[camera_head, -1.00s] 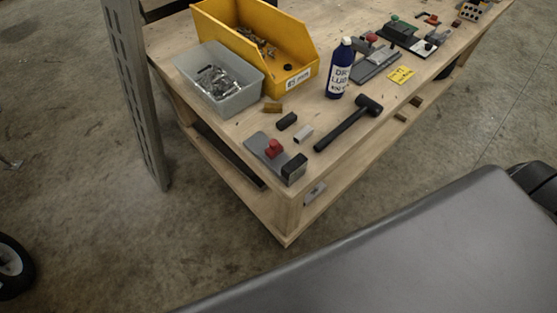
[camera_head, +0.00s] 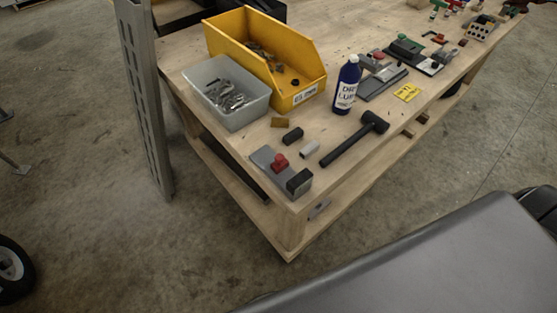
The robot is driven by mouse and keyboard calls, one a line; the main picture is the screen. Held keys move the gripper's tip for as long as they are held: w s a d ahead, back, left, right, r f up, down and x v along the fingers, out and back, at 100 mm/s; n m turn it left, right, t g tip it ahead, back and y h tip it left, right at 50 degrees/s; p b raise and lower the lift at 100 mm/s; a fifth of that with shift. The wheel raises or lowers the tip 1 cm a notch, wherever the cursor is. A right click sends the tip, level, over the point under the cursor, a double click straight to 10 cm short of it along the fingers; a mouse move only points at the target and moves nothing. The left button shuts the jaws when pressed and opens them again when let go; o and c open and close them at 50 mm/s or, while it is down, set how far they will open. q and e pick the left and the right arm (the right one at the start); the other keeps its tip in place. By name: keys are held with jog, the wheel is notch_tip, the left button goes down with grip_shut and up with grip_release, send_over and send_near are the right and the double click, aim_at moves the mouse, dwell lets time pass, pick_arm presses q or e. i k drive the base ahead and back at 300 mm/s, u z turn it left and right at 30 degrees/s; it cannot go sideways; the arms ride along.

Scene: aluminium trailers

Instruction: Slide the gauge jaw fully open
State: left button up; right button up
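A gauge-like fixture lies at the near corner of the wooden workbench. It has a flat grey plate (camera_head: 266,158), a red knob (camera_head: 279,162) on it and a black block (camera_head: 299,182) at its right end. Farther back on the bench is another grey fixture (camera_head: 381,82) with a red part (camera_head: 376,56). I cannot tell which of them is the gauge, or how far any jaw is open. Neither of my grippers shows in the view.
The bench (camera_head: 290,211) also holds a yellow bin (camera_head: 300,88), a grey bin of metal parts (camera_head: 243,117), a blue bottle (camera_head: 347,86), a black mallet (camera_head: 350,143) and small blocks. A perforated metal post (camera_head: 146,100) stands at its left. Open concrete floor lies in front.

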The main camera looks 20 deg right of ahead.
aim_at(281, 162)
jog(key=u, duration=1.55)
jog(key=k, duration=1.05)
jog(key=z, duration=0.95)
jog(key=i, duration=0.5)
jog(key=z, duration=0.05)
